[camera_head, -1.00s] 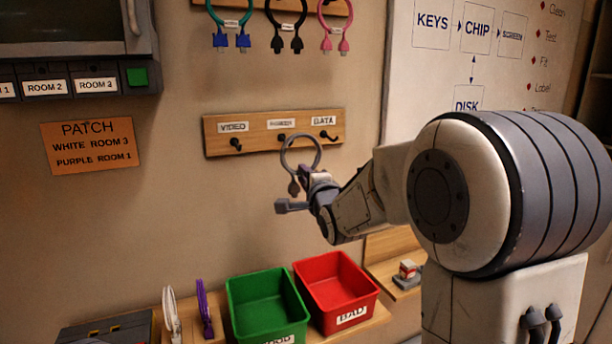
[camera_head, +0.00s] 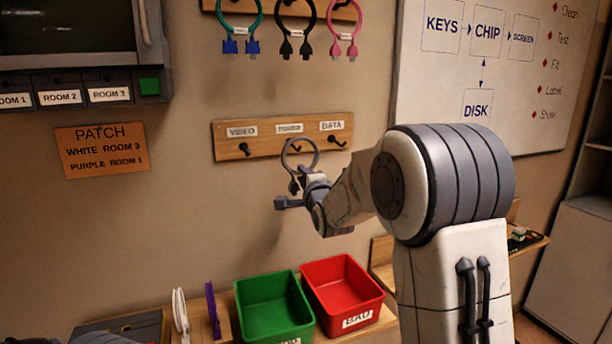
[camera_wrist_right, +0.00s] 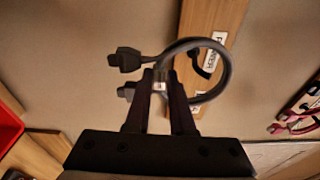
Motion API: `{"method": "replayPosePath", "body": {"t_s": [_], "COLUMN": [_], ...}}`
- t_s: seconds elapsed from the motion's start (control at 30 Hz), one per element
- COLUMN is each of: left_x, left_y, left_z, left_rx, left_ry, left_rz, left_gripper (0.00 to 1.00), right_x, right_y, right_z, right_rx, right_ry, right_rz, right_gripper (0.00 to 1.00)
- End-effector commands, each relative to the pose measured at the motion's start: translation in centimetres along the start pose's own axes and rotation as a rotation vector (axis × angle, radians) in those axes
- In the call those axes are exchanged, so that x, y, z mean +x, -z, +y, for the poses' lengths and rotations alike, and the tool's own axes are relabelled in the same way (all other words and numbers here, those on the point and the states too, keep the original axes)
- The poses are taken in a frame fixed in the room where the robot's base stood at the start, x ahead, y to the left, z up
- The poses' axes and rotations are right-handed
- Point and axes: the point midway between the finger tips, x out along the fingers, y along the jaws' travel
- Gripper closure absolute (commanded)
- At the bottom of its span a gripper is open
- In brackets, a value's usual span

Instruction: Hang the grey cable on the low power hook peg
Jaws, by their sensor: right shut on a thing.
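The grey cable (camera_head: 315,145) is a loop with dark plugs hanging at its lower left. My right gripper (camera_head: 304,183) is shut on it, and the loop stands up above the fingers. The wrist view shows the fingers (camera_wrist_right: 168,88) closed on the cable (camera_wrist_right: 229,72) near a small white tag. The low power hook peg (camera_head: 296,148) is the middle one on the lower wooden board (camera_head: 262,148). In the wrist view the dark peg (camera_wrist_right: 203,67) appears inside the loop's outline. I cannot tell whether the loop is around it or in front of it. My left gripper is not seen.
The video peg (camera_head: 244,149) and data peg (camera_head: 337,140) flank it, both empty. Teal, black and pink cables hang on the upper board. A green bin (camera_head: 273,308) and a red bin (camera_head: 342,283) stand below, beside white and purple cables.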

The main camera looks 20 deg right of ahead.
Motion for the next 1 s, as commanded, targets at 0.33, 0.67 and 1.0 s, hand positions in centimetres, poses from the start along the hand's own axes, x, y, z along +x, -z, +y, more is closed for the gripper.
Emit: {"method": "replayPosePath", "body": {"t_s": [0.33,0.67,1.0], "left_x": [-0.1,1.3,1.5], "left_y": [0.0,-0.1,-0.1], "left_z": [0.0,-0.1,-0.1], "left_rx": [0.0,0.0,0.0], "left_ry": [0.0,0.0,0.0], "left_rz": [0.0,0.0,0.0], "left_gripper": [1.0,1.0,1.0], "right_x": [2.0,2.8,2.9], "right_y": [-0.3,-0.3,-0.3], "right_z": [0.7,1.9,2.0], "right_rx": [0.001,0.001,0.0], "right_ry": [0.003,0.003,0.002], "right_rz": [0.0,0.0,0.0], "right_gripper": [1.0,1.0,1.0]}}
